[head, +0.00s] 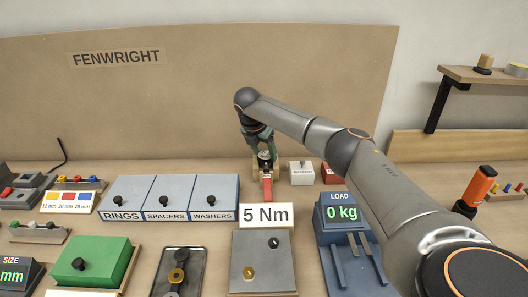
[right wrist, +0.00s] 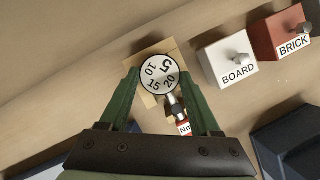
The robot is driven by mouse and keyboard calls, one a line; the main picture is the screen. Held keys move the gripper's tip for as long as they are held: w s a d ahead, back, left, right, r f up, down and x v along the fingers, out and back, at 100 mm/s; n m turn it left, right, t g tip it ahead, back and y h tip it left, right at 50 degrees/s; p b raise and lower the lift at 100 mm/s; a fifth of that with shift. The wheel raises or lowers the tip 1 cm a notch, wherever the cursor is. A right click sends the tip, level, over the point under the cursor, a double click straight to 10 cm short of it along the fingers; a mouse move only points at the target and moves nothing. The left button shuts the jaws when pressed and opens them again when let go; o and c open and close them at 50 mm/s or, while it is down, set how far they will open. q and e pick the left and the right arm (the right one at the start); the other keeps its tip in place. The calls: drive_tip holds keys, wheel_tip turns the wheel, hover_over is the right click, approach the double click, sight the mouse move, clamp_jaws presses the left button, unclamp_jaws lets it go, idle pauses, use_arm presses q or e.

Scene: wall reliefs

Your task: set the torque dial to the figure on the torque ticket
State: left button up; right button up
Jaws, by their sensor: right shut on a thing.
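The torque ticket (head: 265,215) is a white card reading "5 Nm", standing behind the grey block at front centre. The torque dial (right wrist: 160,75) is a round white face with 5, 10, 15 and 20 on it. A dark shaft runs down and right from it to a red part marked "Nm" (right wrist: 184,129), and the 20 lies nearest that shaft. I cannot make out a pointer mark. My right gripper (right wrist: 160,82) is shut on the dial, its green fingers on either side; in the head view it largely hides the dial. My left gripper is not in view.
White BOARD (right wrist: 234,63) and red BRICK (right wrist: 281,35) blocks stand just right of the dial. Blue-grey bins (head: 169,194) labelled RINGS, SPACERS and WASHERS stand left. A LOAD scale (head: 341,214) reads 0 kg. A tall backboard (head: 200,100) rises behind.

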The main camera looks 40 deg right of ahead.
drive_tip(key=shift+n, duration=0.3)
drive_tip(key=n+t+p, duration=0.1)
drive_tip(key=n, duration=0.1)
drive_tip(key=shift+s+d+n, duration=0.1)
drive_tip(key=shift+d+n, duration=0.05)
drive_tip(key=shift+n, duration=0.15)
drive_tip(key=n+y, duration=0.1)
drive_tip(key=n, duration=0.1)
drive_tip(key=n+t+y, duration=0.1)
drive_tip(key=n, duration=0.2)
drive_tip(key=shift+s+d+t, duration=0.1)
drive_tip(key=shift+s+t, duration=0.05)
drive_tip(key=shift+t, duration=0.15)
drive_tip(key=n+y, duration=0.1)
drive_tip(key=n, duration=0.3)
drive_tip(key=shift+d+n+t+y+p, duration=0.2)
drive_tip(key=shift+n+t+y+p, duration=0.1)
drive_tip(key=shift+n+y+p, duration=0.1)
drive_tip(key=shift+d+n+y, duration=0.1)
drive_tip(key=shift+n+y, duration=0.7)
drive_tip(key=shift+n, duration=1.2)
drive_tip(key=o, duration=1.4)
drive_tip(key=shift+r, duration=0.1)
